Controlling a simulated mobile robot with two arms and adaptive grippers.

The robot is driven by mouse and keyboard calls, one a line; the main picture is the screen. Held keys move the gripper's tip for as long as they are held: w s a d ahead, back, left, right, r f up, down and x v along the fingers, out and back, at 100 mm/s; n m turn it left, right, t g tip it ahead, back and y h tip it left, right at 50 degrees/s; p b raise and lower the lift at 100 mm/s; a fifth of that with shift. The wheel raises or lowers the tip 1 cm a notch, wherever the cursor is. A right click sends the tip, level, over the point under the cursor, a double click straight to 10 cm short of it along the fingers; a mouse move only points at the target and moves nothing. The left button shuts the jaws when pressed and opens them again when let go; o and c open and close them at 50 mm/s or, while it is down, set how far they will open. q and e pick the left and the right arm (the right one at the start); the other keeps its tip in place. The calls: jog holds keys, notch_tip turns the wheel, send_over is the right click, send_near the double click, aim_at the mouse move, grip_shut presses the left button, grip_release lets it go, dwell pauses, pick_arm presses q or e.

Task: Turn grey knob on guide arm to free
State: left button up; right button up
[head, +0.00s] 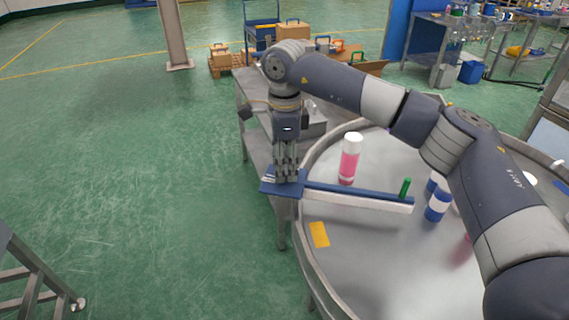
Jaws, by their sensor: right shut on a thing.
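The guide arm (355,196) is a long blue and white bar. It reaches from a blue plate at the left edge of the round table over the table top to the right. A green peg (404,187) stands up near its right end. My right gripper (286,178) points straight down at the bar's left end, with its fingers closed together there. It is shut on the grey knob, which the fingers hide almost wholly, so its turn position cannot be told. My left gripper is out of view.
On the round metal table (345,270) stand a pink and white can (349,158) just behind the bar and a blue and white can (437,206) by its right end. A yellow patch (319,234) lies near the rim. A grey bench (250,95) stands behind.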

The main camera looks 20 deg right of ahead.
aim_at(285, 169)
jog(key=shift+r, duration=0.1)
jog(key=o, duration=1.1)
jog(key=shift+c, duration=0.2)
notch_tip(285, 169, up, 12)
jog(key=shift+r, duration=0.1)
